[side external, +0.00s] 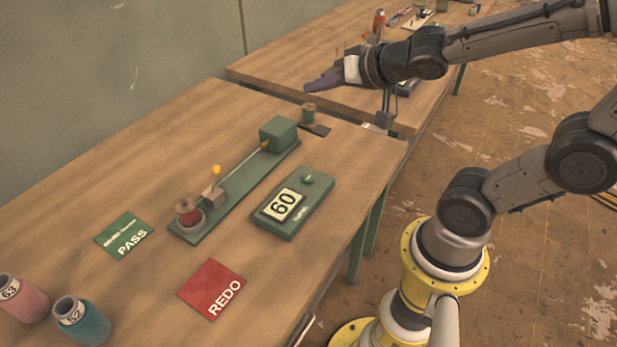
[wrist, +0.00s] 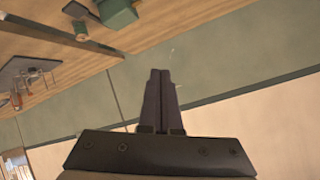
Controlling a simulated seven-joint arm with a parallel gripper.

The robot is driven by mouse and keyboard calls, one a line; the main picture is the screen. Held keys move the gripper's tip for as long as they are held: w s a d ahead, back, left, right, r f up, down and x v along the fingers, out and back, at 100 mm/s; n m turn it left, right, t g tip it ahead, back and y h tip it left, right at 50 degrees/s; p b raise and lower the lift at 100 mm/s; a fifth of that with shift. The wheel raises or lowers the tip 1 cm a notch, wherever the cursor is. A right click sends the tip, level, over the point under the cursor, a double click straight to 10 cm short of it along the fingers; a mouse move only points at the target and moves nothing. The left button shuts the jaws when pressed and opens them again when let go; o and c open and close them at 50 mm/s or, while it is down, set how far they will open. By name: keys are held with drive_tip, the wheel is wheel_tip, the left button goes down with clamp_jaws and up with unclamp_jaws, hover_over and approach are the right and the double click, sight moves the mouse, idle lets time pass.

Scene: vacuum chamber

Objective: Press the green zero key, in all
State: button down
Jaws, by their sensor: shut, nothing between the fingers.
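A green counter box (side external: 300,205) lies on the near bench, with a white display reading 60. A small round green key (side external: 309,179) sits on its top at the end away from the display. My gripper (side external: 308,88) is up at the back of the near bench, well behind the counter box and apart from it. In the wrist view my gripper (wrist: 160,72) has its two dark fingers together with nothing between them. The counter box and key do not show in the wrist view.
A green winding rig (side external: 240,190) with a red spool stands left of the counter box. A second bench (side external: 290,70) adjoins behind.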

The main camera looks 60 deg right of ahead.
wheel_tip(320, 180, down, 8)
drive_tip(key=w+a+g+y, duration=0.1)
drive_tip(key=w+y, duration=0.1)
drive_tip(key=m+g, duration=0.1)
hover_over(312, 180)
wheel_tip(312, 180, down, 5)
drive_tip(key=shift+s+r, duration=0.1)
drive_tip(key=shift+r, duration=0.15)
drive_tip(key=shift+f, duration=0.1)
drive_tip(key=shift+f, duration=4.3)
drive_tip(key=shift+f, duration=0.15)
drive_tip(key=shift+f, duration=0.3)
